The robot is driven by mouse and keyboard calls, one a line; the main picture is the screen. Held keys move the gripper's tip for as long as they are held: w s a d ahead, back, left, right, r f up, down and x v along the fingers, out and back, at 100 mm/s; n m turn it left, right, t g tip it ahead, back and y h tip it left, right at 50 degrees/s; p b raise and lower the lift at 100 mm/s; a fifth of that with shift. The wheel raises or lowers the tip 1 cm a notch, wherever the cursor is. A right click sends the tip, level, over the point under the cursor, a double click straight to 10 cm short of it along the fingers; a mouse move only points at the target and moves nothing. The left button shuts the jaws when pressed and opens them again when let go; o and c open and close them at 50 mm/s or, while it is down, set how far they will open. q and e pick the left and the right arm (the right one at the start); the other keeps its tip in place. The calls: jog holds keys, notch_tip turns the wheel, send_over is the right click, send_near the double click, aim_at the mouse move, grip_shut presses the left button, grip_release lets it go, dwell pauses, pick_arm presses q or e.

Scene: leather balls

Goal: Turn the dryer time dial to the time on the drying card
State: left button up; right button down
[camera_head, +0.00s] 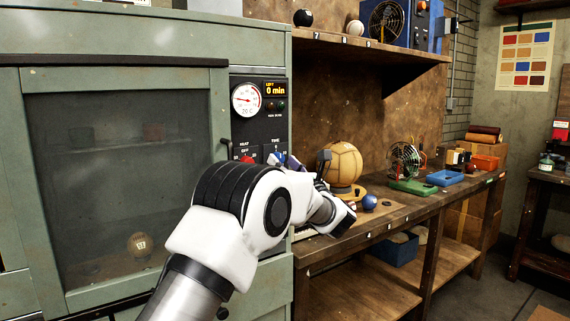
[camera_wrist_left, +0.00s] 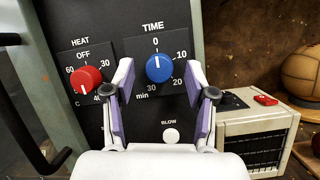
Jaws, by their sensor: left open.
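The blue time dial (camera_wrist_left: 158,68) is on the dark dryer panel, its white pointer up at 0. The scale around it shows 0, 10, 20 and 30 min. My left gripper (camera_wrist_left: 160,80) is open, with one purple-padded finger on each side of the dial; I cannot tell whether they touch it. In the head view my left gripper (camera_head: 285,160) is at the panel, partly hidden by my arm. The dryer display (camera_head: 275,89) reads 0 min. I cannot make out a drying card in either view. My right gripper is not in view.
The red heat dial (camera_wrist_left: 85,80) is left of the time dial, and a pale blow button (camera_wrist_left: 171,136) is below. A dark handle (camera_wrist_left: 30,120) stands out at the left. A workbench (camera_head: 400,222) with a large tan ball (camera_head: 342,164) is at the right.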

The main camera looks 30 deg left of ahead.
pick_arm(q)
grip_shut()
